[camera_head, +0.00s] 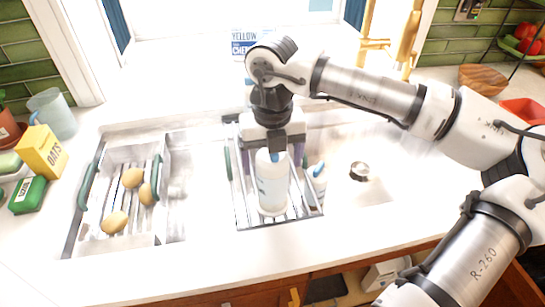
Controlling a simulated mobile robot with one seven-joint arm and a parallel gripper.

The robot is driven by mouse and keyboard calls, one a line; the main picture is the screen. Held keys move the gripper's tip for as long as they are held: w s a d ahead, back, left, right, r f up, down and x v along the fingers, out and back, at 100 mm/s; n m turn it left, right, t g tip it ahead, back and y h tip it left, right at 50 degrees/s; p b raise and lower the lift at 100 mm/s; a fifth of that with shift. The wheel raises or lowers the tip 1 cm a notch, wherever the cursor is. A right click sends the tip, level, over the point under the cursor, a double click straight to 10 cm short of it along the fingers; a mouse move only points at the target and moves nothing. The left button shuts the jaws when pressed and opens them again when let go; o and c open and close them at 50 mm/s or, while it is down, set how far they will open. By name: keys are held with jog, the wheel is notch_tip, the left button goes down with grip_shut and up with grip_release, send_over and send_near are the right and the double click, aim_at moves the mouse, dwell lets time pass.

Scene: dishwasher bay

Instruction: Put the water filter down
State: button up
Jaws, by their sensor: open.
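A white upright cylinder with a faint bluish label (272,190), which looks like the water filter, stands on the slatted rack (244,218) over the right sink. My gripper (273,154) is directly above it, pointing down, with its fingers at the cylinder's top. The gripper is open. The fingers overlap the cylinder's top in this view, so I cannot tell whether they touch it.
A white bottle with a blue top (317,178) stands just right of the cylinder. Several potatoes (115,222) lie in the left rack. An oats box (42,152) and a cup (53,112) stand at the left. The white counter (375,212) at right is mostly clear.

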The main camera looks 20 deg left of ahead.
jog(key=shift+r, duration=0.1)
notch_tip(320, 180, up, 12)
jog(key=shift+r+b, duration=0.1)
jog(key=shift+b, duration=0.65)
jog(key=shift+s, duration=0.1)
